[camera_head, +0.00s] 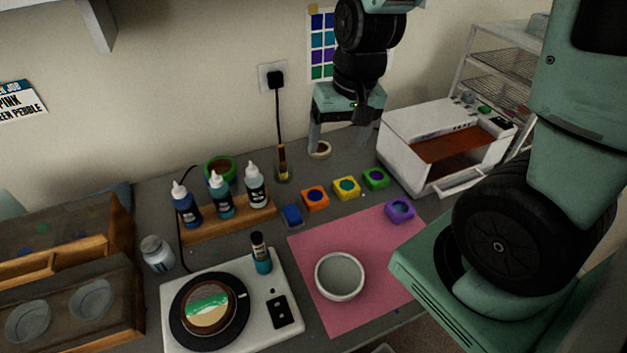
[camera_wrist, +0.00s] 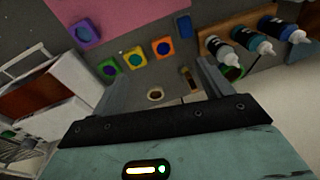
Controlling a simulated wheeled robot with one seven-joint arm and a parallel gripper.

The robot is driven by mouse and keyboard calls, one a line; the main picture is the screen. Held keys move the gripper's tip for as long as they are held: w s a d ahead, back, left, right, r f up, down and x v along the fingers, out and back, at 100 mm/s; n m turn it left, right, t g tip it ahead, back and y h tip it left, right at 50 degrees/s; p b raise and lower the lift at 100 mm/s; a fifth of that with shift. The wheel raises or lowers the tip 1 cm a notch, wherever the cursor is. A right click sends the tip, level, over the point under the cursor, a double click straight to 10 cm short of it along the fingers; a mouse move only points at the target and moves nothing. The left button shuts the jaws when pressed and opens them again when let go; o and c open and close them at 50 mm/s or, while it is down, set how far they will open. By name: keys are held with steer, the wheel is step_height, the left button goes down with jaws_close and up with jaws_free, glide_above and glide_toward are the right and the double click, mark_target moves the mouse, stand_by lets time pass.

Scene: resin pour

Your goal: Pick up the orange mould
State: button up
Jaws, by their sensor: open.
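The orange mould (camera_head: 315,197) is a small square block with a dark blue round centre. It sits on the grey table between a blue block (camera_head: 292,215) and the yellow mould (camera_head: 346,188). In the wrist view the orange mould (camera_wrist: 163,48) lies beyond the fingers. My gripper (camera_head: 343,145) hangs above the back of the table, behind the row of moulds, with its fingers pointing down. In the wrist view my gripper (camera_wrist: 165,78) is open and empty, with the fingers wide apart.
A green mould (camera_head: 376,178) and a purple mould (camera_head: 400,210) stand to the right. A bottle rack (camera_head: 228,226) is at left. A tape ring (camera_head: 319,150) and a slim brown-and-yellow item (camera_head: 282,165) stand near my gripper. A white oven (camera_head: 445,145), pink mat (camera_head: 375,275) and white bowl (camera_head: 340,276) are around.

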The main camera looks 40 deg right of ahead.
steer(key=w+d+f+m+y, duration=0.4)
steer(key=w+d+f+m, duration=0.2)
steer(key=m, duration=1)
glide_above(315, 196)
steer(key=d, duration=0.2)
steer(key=shift+m+g, duration=0.4)
steer(key=f, duration=1.1)
steer(key=shift+s, duration=0.35)
steer(key=shift+d+p+x, duration=0.2)
steer(key=shift+p+x, duration=0.1)
steer(key=shift+x, duration=1.05)
steer(key=shift+d+p+x, duration=0.2)
steer(key=shift+p+x, duration=0.05)
steer(key=shift+x, duration=1.05)
steer(key=shift+w+f, duration=0.15)
steer(key=c, duration=1.1)
